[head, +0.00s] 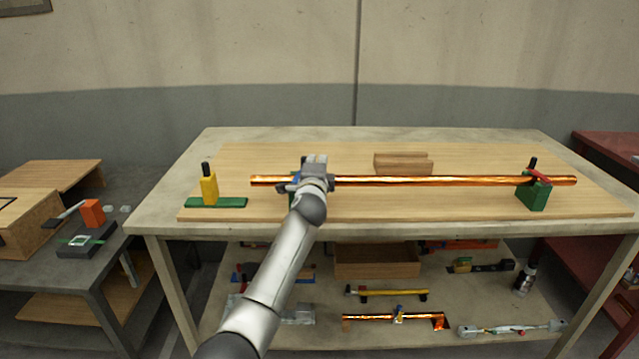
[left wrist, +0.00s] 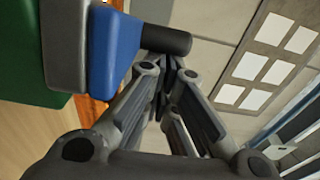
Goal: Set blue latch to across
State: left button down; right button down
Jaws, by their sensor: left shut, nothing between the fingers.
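The blue latch (left wrist: 112,55) shows large in the left wrist view, with a dark cylindrical knob (left wrist: 168,40) at its end and a grey piece beside it. In the head view only a sliver of blue (head: 296,178) shows, mostly hidden behind my left gripper (head: 315,162). My left gripper (left wrist: 172,72) is shut and empty, with its fingertips close to the knob; I cannot tell whether they touch. A green block (left wrist: 22,80) shows at the left wrist view's edge. A copper bar (head: 430,181) runs across the board past the gripper. My right gripper is not in view.
A green support with a red latch (head: 538,177) and black knob holds the bar's right end. A yellow block on a green base (head: 209,187) stands at left. The board's front strip (head: 420,208) is clear.

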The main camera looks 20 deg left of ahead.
pick_arm(q)
jog(key=s+d, duration=0.2)
jog(key=s, duration=0.9)
jog(key=shift+s, duration=0.4)
jog(key=shift+d, duration=0.1)
